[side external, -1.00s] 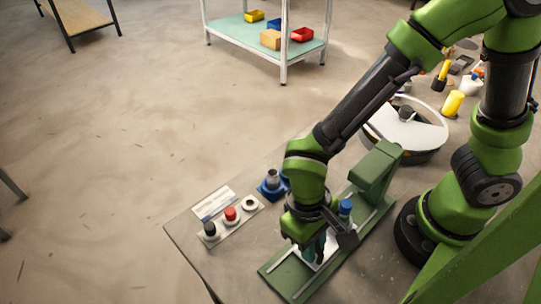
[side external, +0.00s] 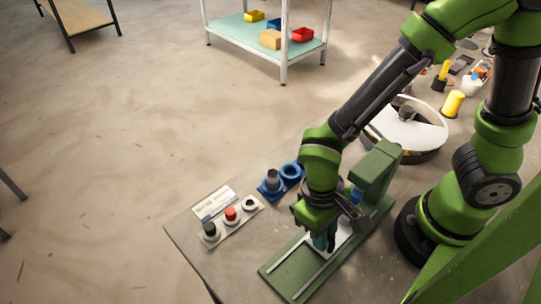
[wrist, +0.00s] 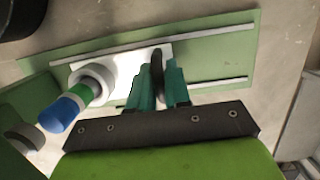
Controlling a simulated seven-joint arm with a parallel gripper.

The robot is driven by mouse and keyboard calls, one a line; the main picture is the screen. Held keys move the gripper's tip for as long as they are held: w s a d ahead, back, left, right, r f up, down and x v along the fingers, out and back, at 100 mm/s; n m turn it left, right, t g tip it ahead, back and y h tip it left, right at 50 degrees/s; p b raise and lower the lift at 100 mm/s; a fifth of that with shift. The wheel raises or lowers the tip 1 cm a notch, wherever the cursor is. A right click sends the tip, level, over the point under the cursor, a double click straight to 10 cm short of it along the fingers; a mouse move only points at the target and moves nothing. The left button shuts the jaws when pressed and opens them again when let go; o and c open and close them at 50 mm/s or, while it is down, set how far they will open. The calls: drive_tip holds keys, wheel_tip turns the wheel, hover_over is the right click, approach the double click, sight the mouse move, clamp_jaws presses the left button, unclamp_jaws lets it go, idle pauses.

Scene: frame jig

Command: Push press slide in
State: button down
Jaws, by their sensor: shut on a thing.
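The press slide is a white plate (wrist: 124,66) lying between two light rails on the green press base (side external: 283,275); part of it also shows in the side view (side external: 345,232). My gripper (wrist: 160,84) has its teal fingers shut on the slide's dark upright handle (wrist: 157,62). In the side view my gripper (side external: 325,240) points down over the slide. A white round holder (wrist: 99,76) on the plate carries a part with a blue end (wrist: 64,111). In the side view that blue end (side external: 356,196) is close to the green press head (side external: 372,172), partly hidden by my wrist.
A panel with black, red and white round pieces (side external: 231,215) lies at the table's left. Blue ring fixtures (side external: 289,172) stand behind it, one holding a grey part. A round white-topped bowl (side external: 405,128) stands behind the press. The front end of the rails is clear.

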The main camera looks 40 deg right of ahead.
drive_tip(key=shift+w+d, duration=0.1)
drive_tip(key=shift+d, duration=0.4)
drive_tip(key=c, duration=1.2)
unclamp_jaws()
drive_tip(key=shift+o, duration=0.2)
wheel_tip(320, 180, up, 7)
